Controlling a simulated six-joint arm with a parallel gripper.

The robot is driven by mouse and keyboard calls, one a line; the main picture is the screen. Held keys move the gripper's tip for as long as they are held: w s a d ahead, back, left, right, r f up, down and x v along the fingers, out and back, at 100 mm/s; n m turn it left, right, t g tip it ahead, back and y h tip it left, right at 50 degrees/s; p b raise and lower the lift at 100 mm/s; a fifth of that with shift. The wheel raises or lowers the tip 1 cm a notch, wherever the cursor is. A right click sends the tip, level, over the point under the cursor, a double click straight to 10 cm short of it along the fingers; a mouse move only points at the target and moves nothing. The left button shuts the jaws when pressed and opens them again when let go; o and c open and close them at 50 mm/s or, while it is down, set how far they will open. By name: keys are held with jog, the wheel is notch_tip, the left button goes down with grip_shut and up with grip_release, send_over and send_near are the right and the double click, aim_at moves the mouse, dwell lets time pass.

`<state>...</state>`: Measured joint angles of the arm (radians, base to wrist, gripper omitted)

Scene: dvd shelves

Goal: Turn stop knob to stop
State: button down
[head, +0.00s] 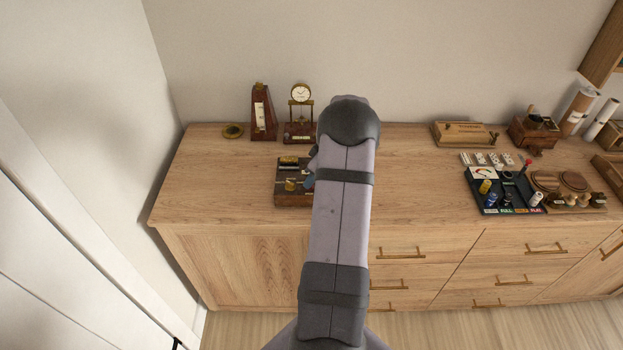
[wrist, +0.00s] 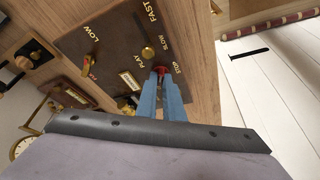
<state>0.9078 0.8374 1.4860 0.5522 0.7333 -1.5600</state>
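The dark wooden music-box-like unit (head: 292,196) stands on the cabinet top, partly hidden by my arm in the head view. In the wrist view its dark panel (wrist: 112,60) carries the words LOW, FAST, SLOW, PLAY and STOP. A small red knob (wrist: 161,70) sits close to the word STOP. A brass knob (wrist: 148,52) is beside it, and a brass lever (wrist: 90,62) is near LOW. My gripper (wrist: 162,80) has its blue fingertips at the red knob, one on each side with a narrow gap between them. Whether they press on it is unclear.
A metronome (head: 262,115) and a small clock (head: 300,95) stand behind the unit. A dark control board (head: 480,208) with several knobs and wooden boxes stand to the right. The cabinet top (head: 410,200) between is clear.

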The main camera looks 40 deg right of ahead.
jog(key=shift+f+b, duration=0.1)
jog(key=shift+b, duration=0.25)
jog(key=m+h+b, duration=0.1)
jog(key=m+b, duration=0.1)
jog(key=shift+a+m, duration=0.15)
jog(key=shift+m, duration=0.25)
jog(key=m+h, duration=0.1)
jog(key=m, duration=0.1)
jog(key=shift+a+m+b, duration=0.1)
jog(key=shift+m+b, duration=0.2)
jog(key=shift+b, duration=0.05)
jog(key=m+p, duration=0.1)
jog(key=m+h+p, duration=0.1)
jog(key=m, duration=0.1)
jog(key=shift+a+r+g+p, duration=0.1)
jog(key=shift+r+g+p, duration=0.2)
jog(key=shift+p, duration=0.05)
jog(key=shift+w+f+m+g+h+p, duration=0.1)
jog(key=shift+m+g+h+p, duration=0.35)
jog(key=shift+m+p, duration=1.15)
jog(key=shift+f+h+p, duration=0.1)
jog(key=shift+h+p, duration=0.15)
jog(key=shift+p, duration=0.05)
jog(key=c, duration=1.9)
grip_release()
jog(key=shift+o, duration=0.2)
jog(key=shift+a, duration=0.1)
